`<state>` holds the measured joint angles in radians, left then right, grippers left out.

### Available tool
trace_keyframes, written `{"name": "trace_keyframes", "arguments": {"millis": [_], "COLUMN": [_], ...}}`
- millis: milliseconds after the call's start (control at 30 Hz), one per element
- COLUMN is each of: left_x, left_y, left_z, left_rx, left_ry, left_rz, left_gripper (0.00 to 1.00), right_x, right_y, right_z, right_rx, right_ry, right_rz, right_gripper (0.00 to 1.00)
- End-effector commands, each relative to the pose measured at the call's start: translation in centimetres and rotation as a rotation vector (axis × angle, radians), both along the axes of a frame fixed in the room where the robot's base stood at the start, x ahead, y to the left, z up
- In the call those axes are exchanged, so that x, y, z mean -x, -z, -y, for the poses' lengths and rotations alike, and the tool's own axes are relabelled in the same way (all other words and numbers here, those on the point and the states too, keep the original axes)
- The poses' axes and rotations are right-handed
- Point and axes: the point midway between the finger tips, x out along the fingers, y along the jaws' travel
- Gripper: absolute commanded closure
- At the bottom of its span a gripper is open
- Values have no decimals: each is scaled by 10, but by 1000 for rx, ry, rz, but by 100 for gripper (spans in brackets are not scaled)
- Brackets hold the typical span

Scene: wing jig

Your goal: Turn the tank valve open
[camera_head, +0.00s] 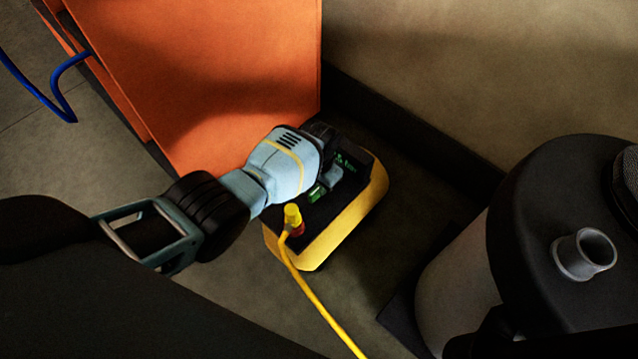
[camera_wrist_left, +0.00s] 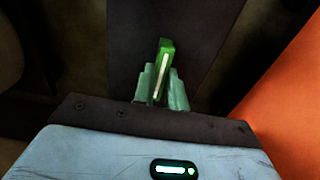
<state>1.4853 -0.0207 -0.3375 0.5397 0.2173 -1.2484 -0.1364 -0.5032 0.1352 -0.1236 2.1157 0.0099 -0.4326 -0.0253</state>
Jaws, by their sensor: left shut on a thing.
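The tank unit (camera_head: 345,228) is a low yellow body with a black top, standing on the floor at the centre of the head view. My left gripper (camera_head: 328,182) reaches over its top from the left. In the left wrist view, the gripper's two pale green fingers (camera_wrist_left: 161,87) are shut on the green valve handle (camera_wrist_left: 164,54), which has a white stripe along it. The handle stands slightly tilted between the fingers. A green piece also shows by the fingers in the head view. The valve's base is hidden. My right gripper is not in view.
A yellow hose (camera_head: 322,306) runs from a yellow fitting (camera_head: 292,216) on the unit toward the bottom. An orange panel (camera_head: 220,75) stands close behind my left wrist. A black-lidded drum (camera_head: 545,200) is at the right. Bare floor lies between unit and drum.

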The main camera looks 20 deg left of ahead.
Motion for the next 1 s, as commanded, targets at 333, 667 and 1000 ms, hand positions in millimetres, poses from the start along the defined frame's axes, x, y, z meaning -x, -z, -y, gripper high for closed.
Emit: {"name": "trace_keyframes", "arguments": {"millis": [333, 667, 1000], "left_x": [0, 0, -1], "left_y": [0, 0, -15], "left_z": [1, 0, 0], "left_rx": [3, 1, 1], "left_ry": [-5, -3, -3], "left_rz": [1, 1, 3], "left_gripper": [100, 65, 65], "right_x": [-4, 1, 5], "right_y": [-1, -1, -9], "right_z": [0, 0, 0], "right_rx": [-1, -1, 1], "right_ry": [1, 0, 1], "right_rz": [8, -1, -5], "right_gripper": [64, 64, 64]}}
